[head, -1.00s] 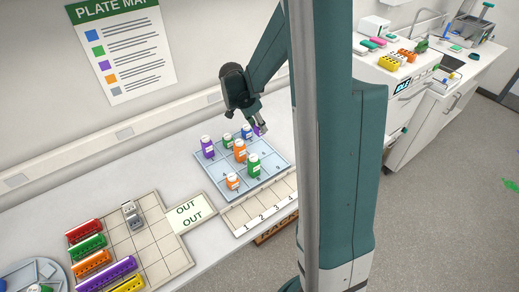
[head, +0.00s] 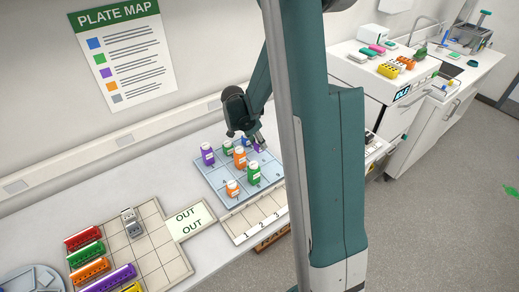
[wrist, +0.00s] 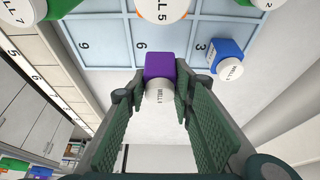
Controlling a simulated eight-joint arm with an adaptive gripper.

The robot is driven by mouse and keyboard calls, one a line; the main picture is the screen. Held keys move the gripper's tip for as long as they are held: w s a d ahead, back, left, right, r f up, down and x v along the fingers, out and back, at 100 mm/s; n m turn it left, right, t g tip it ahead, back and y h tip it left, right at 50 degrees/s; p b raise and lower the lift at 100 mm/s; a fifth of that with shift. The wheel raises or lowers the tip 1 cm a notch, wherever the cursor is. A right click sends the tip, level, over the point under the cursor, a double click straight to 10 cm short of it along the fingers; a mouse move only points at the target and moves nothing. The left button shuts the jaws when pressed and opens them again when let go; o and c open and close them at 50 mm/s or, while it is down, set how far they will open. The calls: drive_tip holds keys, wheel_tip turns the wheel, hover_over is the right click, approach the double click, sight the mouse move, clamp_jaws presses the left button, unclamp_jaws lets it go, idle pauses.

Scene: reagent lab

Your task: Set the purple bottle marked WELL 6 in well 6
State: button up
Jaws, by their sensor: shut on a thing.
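The purple bottle (wrist: 160,66), its white cap lettered WELL with a digit hard to read, is between the pads of my gripper (wrist: 157,92). My gripper is shut on it. In the wrist view it overlaps the outer edge of the pale blue plate (wrist: 112,42), by the well numbered 6; I cannot tell whether its base touches the plate. In the head view my gripper (head: 257,141) is at the plate's far right side, and only a little of the bottle (head: 260,148) shows beneath it.
A blue bottle (wrist: 228,54) stands by well 3, close to my right finger. An orange bottle marked WELL 5 (wrist: 161,6) and a green bottle marked WELL 7 (wrist: 62,7) stand nearby. Another purple bottle (head: 208,155) is at the plate's left. Well 9 looks empty.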

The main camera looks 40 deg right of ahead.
sight(260, 148)
drive_tip(key=shift+f, duration=0.15)
drive_tip(key=shift+f, duration=1.95)
drive_tip(key=shift+f, duration=0.2)
drive_tip(key=o, duration=0.9)
drive_tip(key=shift+r, duration=0.1)
drive_tip(key=shift+r, duration=0.1)
drive_tip(key=v, duration=1.2)
drive_tip(key=shift+a+r, duration=0.1)
